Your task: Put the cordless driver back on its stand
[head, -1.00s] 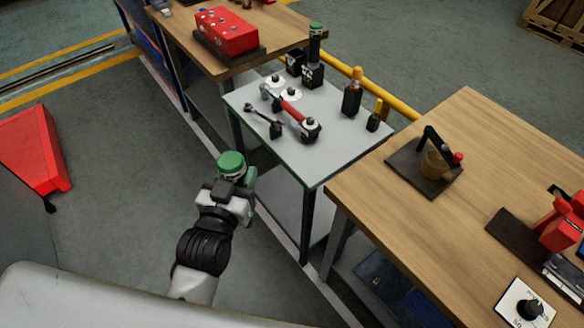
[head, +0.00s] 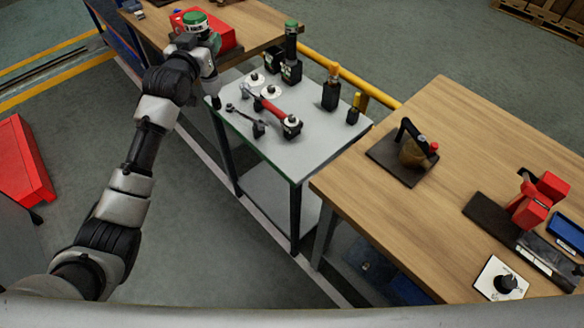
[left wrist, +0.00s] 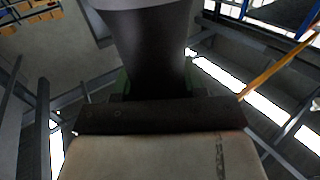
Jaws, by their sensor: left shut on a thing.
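My left gripper (head: 198,42) is shut on a green-topped thing that looks like the cordless driver (head: 195,19). It is held up near the far left corner of the grey table (head: 320,140), in front of the red box in the picture. In the left wrist view the driver's thick dark body (left wrist: 150,45) fills the middle, with green edges beside it; its lower end is hidden. A similar dark upright piece with a green top (head: 291,40) stands in a black holder (head: 291,72). A smaller black holder (head: 273,60) stands just left of it. I cannot tell which is the stand. My right gripper is out of view.
The grey table also bears a red-handled tool (head: 275,110), a dark wrench-like tool (head: 246,118), an orange-topped holder (head: 331,92) and a yellow-topped one (head: 353,108). A red box (head: 215,32) sits on the far wooden bench. The grey table's front part is clear.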

